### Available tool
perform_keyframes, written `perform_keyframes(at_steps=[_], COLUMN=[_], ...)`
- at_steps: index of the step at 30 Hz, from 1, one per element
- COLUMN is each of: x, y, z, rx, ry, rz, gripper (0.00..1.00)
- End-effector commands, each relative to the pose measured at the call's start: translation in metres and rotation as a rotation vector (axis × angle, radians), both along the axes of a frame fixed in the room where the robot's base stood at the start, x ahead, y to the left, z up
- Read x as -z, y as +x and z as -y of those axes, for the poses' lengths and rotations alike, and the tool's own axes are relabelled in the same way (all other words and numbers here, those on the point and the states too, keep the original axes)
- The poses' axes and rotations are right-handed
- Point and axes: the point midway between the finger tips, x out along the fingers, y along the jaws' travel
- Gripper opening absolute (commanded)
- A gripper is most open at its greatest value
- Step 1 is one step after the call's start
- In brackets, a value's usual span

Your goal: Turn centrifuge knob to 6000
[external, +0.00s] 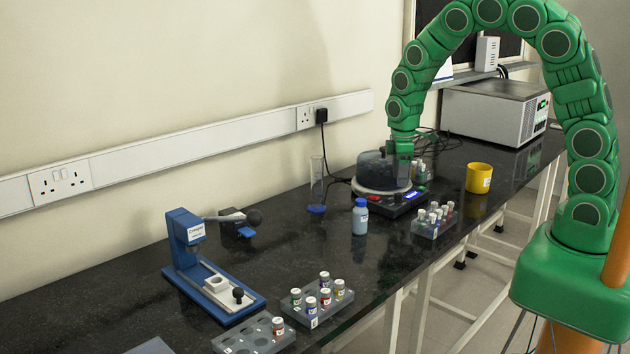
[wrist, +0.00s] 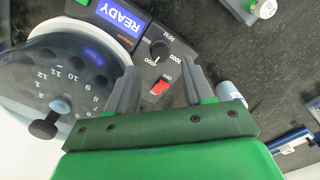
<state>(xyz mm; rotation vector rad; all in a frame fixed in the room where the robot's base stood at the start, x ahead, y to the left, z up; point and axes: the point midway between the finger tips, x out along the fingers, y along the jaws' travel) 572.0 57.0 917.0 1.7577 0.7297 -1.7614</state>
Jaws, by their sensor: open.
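The centrifuge (external: 374,184) has a clear smoky lid and a dark front panel; it stands on the black bench. In the wrist view its lid (wrist: 50,70) fills the left side. The black knob (wrist: 161,49) has a white pointer mark, angled down and slightly left in the picture. Numbers beside it are upside down and only partly legible. A red switch (wrist: 159,88) and a lit READY display (wrist: 122,14) share the panel. My gripper (wrist: 159,68) is open and empty, its fingertips short of the knob on either side. In the external view my gripper (external: 403,146) is over the centrifuge.
A blue-capped bottle (external: 360,217) and a vial rack (external: 434,222) stand near the centrifuge. A yellow cup (external: 479,178) is to its right, a glass cylinder (external: 317,176) to its left. A blue press (external: 205,262) and more vial racks occupy the near bench.

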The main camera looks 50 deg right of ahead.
Motion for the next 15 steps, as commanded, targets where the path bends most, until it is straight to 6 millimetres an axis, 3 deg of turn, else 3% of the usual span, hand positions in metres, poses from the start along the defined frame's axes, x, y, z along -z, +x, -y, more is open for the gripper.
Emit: perform_keyframes(at_steps=[6,15], x=[0.031,0.051], y=[-0.001,0.001], z=[0.0,0.0], rx=[0.001,0.001], ry=[0.0,0.001], rz=[-0.004,0.004], gripper=[0.52,0.52])
